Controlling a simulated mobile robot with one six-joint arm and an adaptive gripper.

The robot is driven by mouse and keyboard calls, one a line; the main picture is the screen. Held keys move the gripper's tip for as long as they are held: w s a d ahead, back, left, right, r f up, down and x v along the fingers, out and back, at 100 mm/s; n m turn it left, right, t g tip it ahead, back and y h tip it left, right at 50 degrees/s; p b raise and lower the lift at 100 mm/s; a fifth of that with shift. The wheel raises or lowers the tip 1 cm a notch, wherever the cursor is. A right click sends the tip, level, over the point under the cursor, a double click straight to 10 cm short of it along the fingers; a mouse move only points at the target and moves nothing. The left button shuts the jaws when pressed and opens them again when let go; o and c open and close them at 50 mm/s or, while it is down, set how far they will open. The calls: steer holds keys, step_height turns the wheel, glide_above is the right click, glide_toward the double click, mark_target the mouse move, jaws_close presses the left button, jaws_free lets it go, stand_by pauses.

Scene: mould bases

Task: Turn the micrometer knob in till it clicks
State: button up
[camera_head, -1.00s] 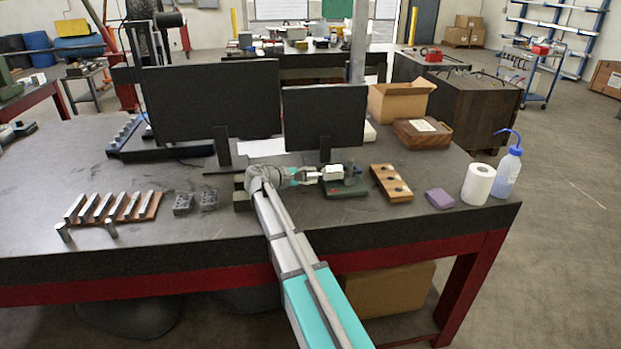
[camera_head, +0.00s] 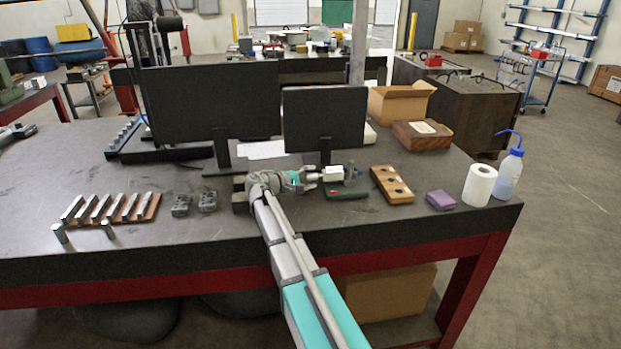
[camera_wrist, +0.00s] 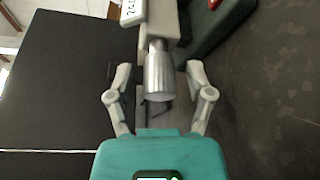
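In the wrist view the micrometer knob (camera_wrist: 159,78) is a ribbed silver cylinder that joins the grey micrometer body (camera_wrist: 160,20) with its white display (camera_wrist: 133,10). My gripper (camera_wrist: 154,72) is open, with one finger on each side of the knob and a gap on both sides. The knob's end points towards my teal palm. In the head view my gripper (camera_head: 308,181) is at the left of the micrometer (camera_head: 333,174), which sits on a dark green stand (camera_head: 347,191). The knob itself is too small to make out there.
Two dark monitors (camera_head: 324,116) stand close behind the stand. A wooden block with holes (camera_head: 392,184) lies to its right, then a purple block (camera_head: 440,200), a paper roll (camera_head: 478,184) and a wash bottle (camera_head: 509,172). Small grey blocks (camera_head: 181,205) lie at left.

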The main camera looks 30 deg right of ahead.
steer(key=shift+r+n+p, duration=0.1)
steer(key=shift+n+p, duration=0.2)
steer(key=shift+n, duration=0.1)
steer(key=n+g+y+p, duration=0.1)
steer(key=n+p, duration=0.1)
steer(key=shift+w+n, duration=0.1)
steer(key=shift+n, duration=0.3)
steer(key=p+v, duration=0.3)
steer(key=v, duration=1)
steer(key=shift+a+r, duration=0.3)
steer(key=shift+a, duration=0.05)
steer(key=shift+f, duration=0.1)
steer(key=shift+d, duration=0.1)
stand_by(0.4)
steer(key=shift+d+f, duration=0.15)
steer(key=shift+d, duration=0.25)
steer(key=b+x, duration=0.3)
steer(key=x, duration=0.9)
steer(key=shift+d+f, duration=0.25)
steer(key=shift+d, duration=0.1)
jaws_close()
